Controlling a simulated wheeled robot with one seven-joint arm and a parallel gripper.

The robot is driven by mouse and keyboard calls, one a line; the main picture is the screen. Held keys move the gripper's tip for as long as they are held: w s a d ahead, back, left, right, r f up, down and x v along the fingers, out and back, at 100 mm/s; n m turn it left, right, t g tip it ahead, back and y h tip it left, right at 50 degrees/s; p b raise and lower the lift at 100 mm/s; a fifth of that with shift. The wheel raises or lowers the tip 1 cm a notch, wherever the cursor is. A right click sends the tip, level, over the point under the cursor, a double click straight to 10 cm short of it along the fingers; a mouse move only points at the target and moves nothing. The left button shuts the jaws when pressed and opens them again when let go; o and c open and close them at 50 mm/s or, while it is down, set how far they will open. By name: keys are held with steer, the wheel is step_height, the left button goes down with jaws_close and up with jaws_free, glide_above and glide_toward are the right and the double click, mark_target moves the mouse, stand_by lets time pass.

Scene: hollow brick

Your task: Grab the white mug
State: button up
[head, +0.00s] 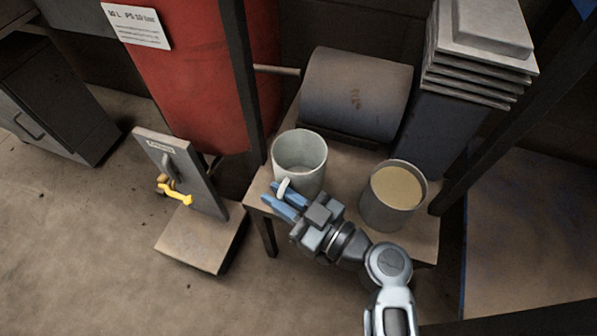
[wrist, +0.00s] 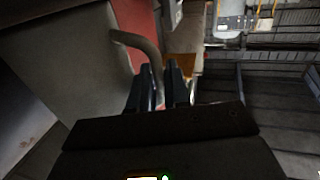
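The white mug (head: 300,150) is a large pale cup standing upright on the small wooden table (head: 345,212); its handle faces the front left. My gripper (head: 270,193), with blue fingers, is at the handle on the mug's near side. In the wrist view the mug's wall (wrist: 70,50) fills the left side, and its curved handle runs down between my two dark fingers (wrist: 160,88). The fingers sit close on both sides of the handle, with hardly any gap, so the gripper looks shut on it. The contact itself is partly hidden.
A grey pot (head: 392,215) with tan contents stands right of the mug, close to my arm. A grey cylinder (head: 355,95) lies behind. A dark table post (head: 242,75) rises at the left. A panel with a yellow handle (head: 176,193) stands on the floor block, left.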

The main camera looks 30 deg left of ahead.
jaws_close()
